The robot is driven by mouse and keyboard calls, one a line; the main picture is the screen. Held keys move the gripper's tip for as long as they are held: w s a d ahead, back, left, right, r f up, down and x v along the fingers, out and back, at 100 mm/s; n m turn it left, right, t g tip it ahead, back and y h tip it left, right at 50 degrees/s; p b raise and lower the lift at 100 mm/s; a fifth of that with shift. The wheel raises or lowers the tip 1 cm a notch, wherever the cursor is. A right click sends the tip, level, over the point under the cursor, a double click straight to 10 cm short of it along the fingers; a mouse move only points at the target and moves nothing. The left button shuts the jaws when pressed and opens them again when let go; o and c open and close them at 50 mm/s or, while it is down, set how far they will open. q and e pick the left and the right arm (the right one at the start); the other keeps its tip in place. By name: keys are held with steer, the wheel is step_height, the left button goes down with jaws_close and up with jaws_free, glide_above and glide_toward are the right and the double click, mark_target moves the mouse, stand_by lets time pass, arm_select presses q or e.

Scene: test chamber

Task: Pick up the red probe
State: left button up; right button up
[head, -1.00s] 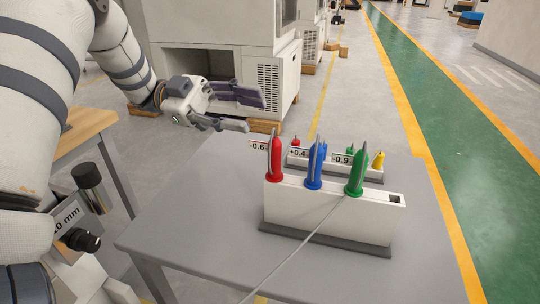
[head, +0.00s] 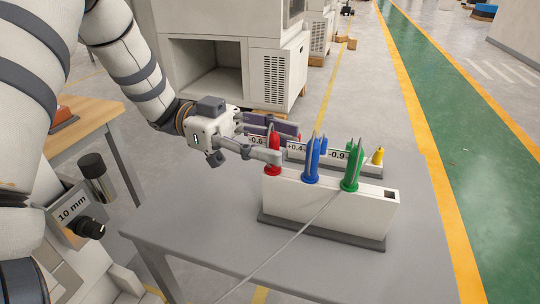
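The red probe (head: 272,168) stands upright in the left slot of the white front rack (head: 325,213). A blue probe (head: 312,170) and a green probe (head: 352,172) stand to its right. My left gripper (head: 286,144) is open at the red probe. Its near finger passes in front of the probe's middle and its far finger is behind, so the probe appears to be between them. The red tip and lower collar show above and below the near finger. Whether either finger touches it I cannot tell. My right gripper is not in view.
A second rack (head: 370,170) stands behind, with labels and a yellow probe (head: 378,156). A thin cable crosses the grey table (head: 220,232) from the green probe. A dial box marked 10 mm (head: 75,213) stands at left. The table's front left is clear.

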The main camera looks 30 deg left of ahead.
arm_select(q)
steer(key=shift+f, duration=0.1)
jaws_close()
